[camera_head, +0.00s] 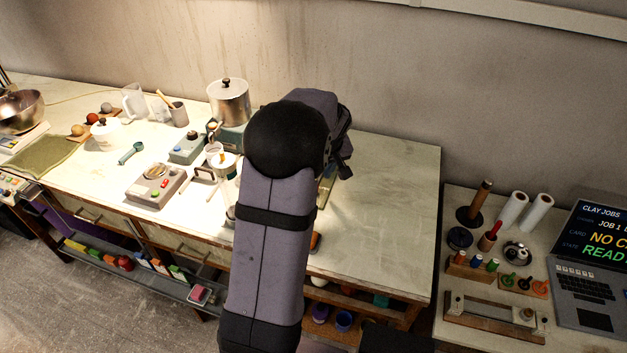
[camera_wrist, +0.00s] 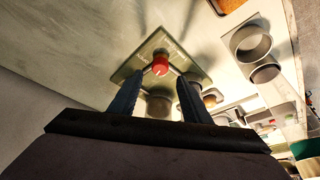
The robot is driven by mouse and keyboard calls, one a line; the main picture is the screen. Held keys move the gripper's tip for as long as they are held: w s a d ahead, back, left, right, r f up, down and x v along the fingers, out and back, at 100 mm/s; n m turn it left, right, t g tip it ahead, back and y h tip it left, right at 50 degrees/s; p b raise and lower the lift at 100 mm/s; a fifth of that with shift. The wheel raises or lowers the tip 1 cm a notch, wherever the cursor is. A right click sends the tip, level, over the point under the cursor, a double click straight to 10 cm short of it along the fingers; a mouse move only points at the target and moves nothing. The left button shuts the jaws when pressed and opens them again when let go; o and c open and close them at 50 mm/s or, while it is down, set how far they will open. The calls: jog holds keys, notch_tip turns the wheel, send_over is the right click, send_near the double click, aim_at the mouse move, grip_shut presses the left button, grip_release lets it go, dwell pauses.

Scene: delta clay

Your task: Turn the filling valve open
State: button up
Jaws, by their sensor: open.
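A red knob with a white mark (camera_wrist: 160,65), which looks like the filling valve, sits on a grey-green plate (camera_wrist: 192,72) with small lettering too blurred to read. My gripper (camera_wrist: 161,80) is open and empty, with its dark fingers on either side of the knob in the wrist view. I cannot tell whether the fingertips reach down around the knob or touch it. In the head view my arm hides the knob, and only the dark end of my gripper (camera_head: 342,158) shows past my wrist.
In the wrist view, round metal containers (camera_wrist: 250,43) stand right of the plate. The worktable's right side (camera_head: 388,205) is clear.

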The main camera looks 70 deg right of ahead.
jog(key=shift+p+x, duration=0.85)
jog(key=shift+x, duration=1.95)
jog(key=c, duration=1)
